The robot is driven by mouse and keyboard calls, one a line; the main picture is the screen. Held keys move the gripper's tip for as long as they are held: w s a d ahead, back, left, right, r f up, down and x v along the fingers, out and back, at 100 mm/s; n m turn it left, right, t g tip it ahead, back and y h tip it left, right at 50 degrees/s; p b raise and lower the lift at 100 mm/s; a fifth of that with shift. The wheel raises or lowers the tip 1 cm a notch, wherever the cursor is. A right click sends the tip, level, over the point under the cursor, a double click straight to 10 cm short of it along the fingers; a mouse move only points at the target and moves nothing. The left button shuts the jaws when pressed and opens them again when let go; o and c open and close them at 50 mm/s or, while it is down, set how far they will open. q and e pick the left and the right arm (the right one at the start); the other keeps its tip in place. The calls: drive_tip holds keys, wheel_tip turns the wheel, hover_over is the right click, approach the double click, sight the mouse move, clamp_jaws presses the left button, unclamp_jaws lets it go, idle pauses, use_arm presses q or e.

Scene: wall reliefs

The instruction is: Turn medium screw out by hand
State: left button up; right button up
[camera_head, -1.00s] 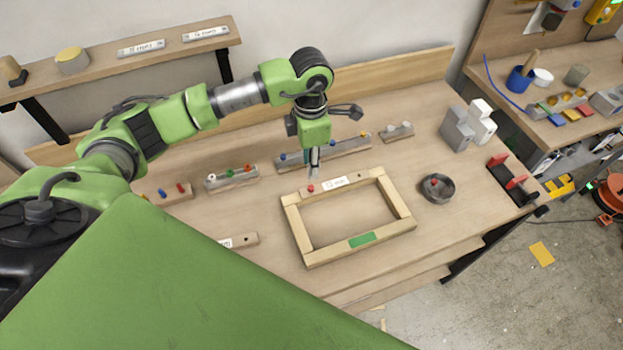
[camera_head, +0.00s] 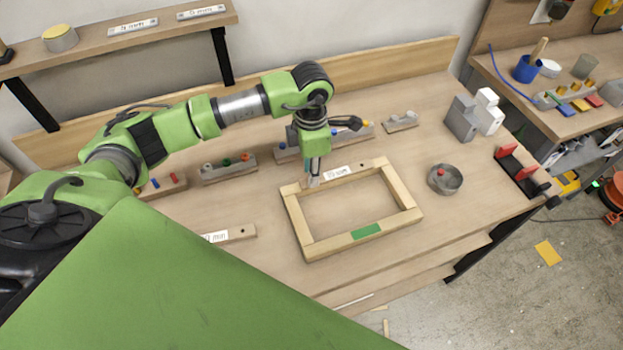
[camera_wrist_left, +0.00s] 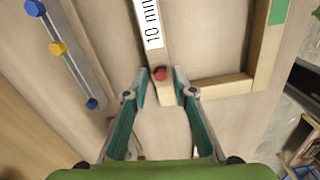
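My left gripper (camera_head: 312,181) is over the upper left corner of the wooden frame (camera_head: 303,243) on the bench. In the left wrist view its fingers (camera_wrist_left: 162,76) are apart, one on each side of a red screw head (camera_wrist_left: 160,73), with a small gap to each. The red screw stands in the frame bar beside a white label reading 10 mm (camera_wrist_left: 152,22). In the head view the gripper hides the screw. I cannot tell whether this is the medium screw. My right gripper is not in view.
Rails with coloured screws (camera_head: 229,167) lie behind and left of the frame. A round grey dish (camera_head: 444,179) and grey and white blocks (camera_head: 461,118) are to the right. A labelled bar (camera_head: 236,234) lies front left. The bench between the frame and the dish is clear.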

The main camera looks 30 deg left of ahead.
use_arm(q)
drive_tip(key=c, duration=0.6)
clamp_jaws()
drive_tip(key=n, duration=0.5)
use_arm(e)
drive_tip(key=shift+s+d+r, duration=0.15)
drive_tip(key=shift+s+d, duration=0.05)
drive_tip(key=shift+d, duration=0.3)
use_arm(q)
drive_tip(key=n+p, duration=0.1)
drive_tip(key=n, duration=0.2)
drive_tip(key=shift+r, duration=0.1)
drive_tip(key=shift+n, duration=1.2)
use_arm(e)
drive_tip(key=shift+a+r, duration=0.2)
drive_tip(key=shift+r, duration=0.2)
